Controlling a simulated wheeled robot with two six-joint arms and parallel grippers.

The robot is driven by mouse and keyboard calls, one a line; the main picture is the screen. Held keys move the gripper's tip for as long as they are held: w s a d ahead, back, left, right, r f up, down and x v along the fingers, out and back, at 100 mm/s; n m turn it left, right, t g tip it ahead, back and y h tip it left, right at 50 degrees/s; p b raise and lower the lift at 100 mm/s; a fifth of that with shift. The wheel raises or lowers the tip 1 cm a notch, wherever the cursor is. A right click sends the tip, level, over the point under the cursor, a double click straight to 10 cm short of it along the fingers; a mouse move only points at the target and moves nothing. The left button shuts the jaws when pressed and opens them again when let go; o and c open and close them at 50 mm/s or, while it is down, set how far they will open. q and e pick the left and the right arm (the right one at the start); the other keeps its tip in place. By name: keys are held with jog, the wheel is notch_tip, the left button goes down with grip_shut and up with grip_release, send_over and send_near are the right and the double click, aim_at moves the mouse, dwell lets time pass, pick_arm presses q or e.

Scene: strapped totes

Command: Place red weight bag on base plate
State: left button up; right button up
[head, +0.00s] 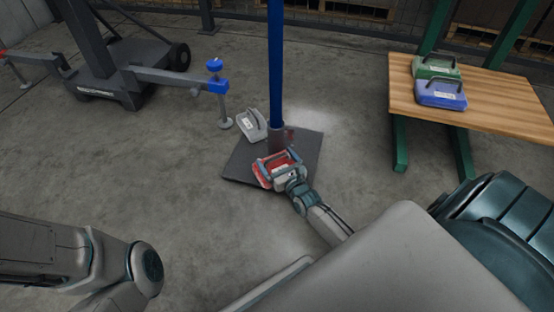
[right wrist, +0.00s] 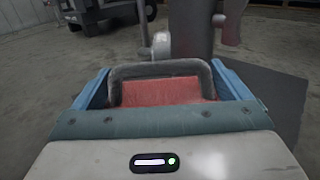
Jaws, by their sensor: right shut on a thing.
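The red weight bag (head: 263,174) is in my right gripper (head: 277,160), which is shut on its dark handle. In the right wrist view the handle (right wrist: 160,68) lies between the blue fingers, with the red bag (right wrist: 162,91) behind and below it. The dark square base plate (head: 235,166) lies on the floor around the foot of a blue post (head: 275,70). The bag is over the plate's front part, close to the post; I cannot tell whether it touches the plate. My left gripper is not in view; only part of my left arm shows at lower left.
A grey weight bag (head: 251,126) stands at the plate's back left edge. A wooden table (head: 490,108) at right holds a green bag (head: 436,67) and a blue bag (head: 440,93). A dark wheeled stand (head: 115,75) with a blue-ended leg is at back left. Floor left of the plate is clear.

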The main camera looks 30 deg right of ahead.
jog(key=shift+w+r, duration=0.1)
jog(key=shift+r, duration=0.1)
jog(key=o, duration=1.6)
jog(key=shift+f, duration=0.15)
jog(key=shift+o, duration=0.2)
jog(key=s+a+p, duration=0.1)
jog(key=s+p, duration=0.2)
jog(key=s, duration=0.9)
jog(key=shift+p, duration=0.4)
